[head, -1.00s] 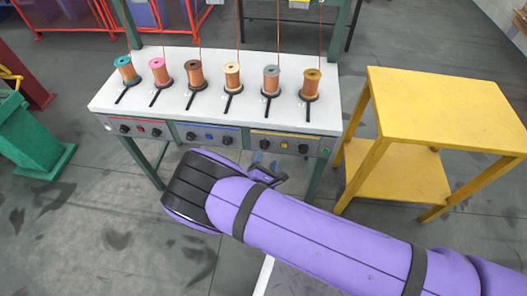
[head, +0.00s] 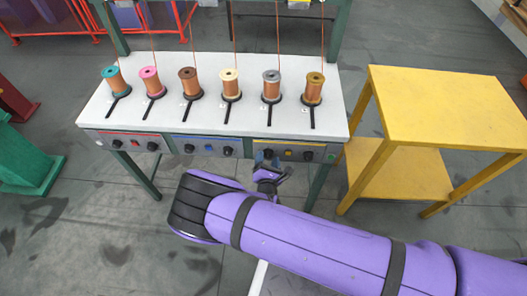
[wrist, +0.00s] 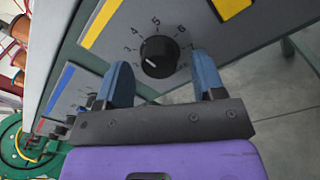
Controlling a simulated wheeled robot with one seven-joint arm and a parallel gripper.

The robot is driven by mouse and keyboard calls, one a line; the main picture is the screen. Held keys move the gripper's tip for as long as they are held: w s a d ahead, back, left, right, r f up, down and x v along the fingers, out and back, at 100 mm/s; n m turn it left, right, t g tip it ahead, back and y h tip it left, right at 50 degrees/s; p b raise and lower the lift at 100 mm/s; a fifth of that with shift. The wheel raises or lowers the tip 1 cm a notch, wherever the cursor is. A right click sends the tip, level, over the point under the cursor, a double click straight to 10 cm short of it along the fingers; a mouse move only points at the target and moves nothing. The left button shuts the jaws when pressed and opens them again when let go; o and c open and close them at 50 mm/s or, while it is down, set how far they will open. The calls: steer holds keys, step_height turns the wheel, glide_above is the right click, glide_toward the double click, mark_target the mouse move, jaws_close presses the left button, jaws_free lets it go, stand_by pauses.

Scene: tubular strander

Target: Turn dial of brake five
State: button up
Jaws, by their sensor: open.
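The dial of brake five (wrist: 159,57) is a round black knob with a white pointer line, on a grey panel with numbers around it; 3 to 7 can be read. Contact cannot be told. In the head view my gripper (head: 267,163) is at the left end of the yellow-marked panel (head: 329,157) and largely hides this dial.
A yellow square button (wrist: 230,6) sits beside the dial. Another black dial (head: 308,156) is right of it. The blue-marked panel (head: 207,138) lies left. Several copper spools (head: 271,88) stand on the white tabletop (head: 150,118) above. A yellow table (head: 450,105) stands at right.

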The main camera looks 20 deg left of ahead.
steer(key=shift+w+a, duration=0.1)
steer(key=shift+w, duration=0.35)
steer(key=c, duration=0.9)
